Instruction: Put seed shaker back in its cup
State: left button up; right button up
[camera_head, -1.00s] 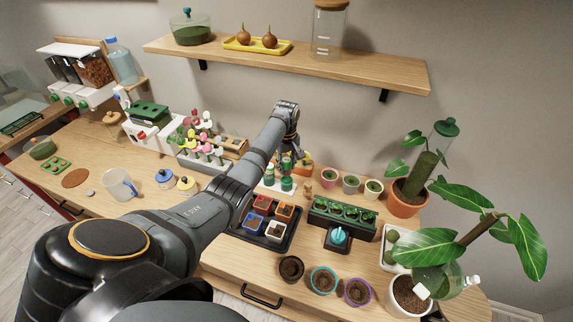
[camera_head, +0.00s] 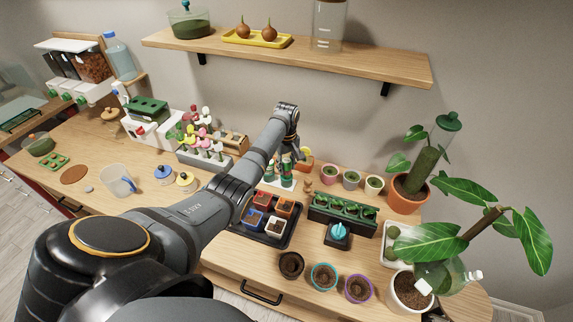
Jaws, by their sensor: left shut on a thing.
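My left arm reaches from the lower left to the back of the wooden table. Its gripper (camera_head: 293,156) points down over a small white holder (camera_head: 277,183) and is shut on a small green and white seed shaker (camera_head: 286,171). The gripper and arm partly hide the shaker. Another green-capped shaker (camera_head: 269,173) stands at the left of the holder. The cup for the held shaker is too small and covered to make out, and I cannot tell whether the shaker's base touches the holder. My right gripper is out of view.
A black tray of colored pots (camera_head: 289,236) lies in front of the holder. A dark seedling tray (camera_head: 343,221) is to its right, and small pots (camera_head: 351,180) stand behind. The wall shelf (camera_head: 300,64) is above.

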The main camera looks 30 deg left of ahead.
pick_arm(q)
jog(key=shift+f+b, duration=0.4)
jog(key=shift+f, duration=0.5)
jog(key=o, duration=1.6)
jog(key=shift+r, duration=0.1)
notch_tip(320, 180, up, 7)
jog(key=p, duration=0.8)
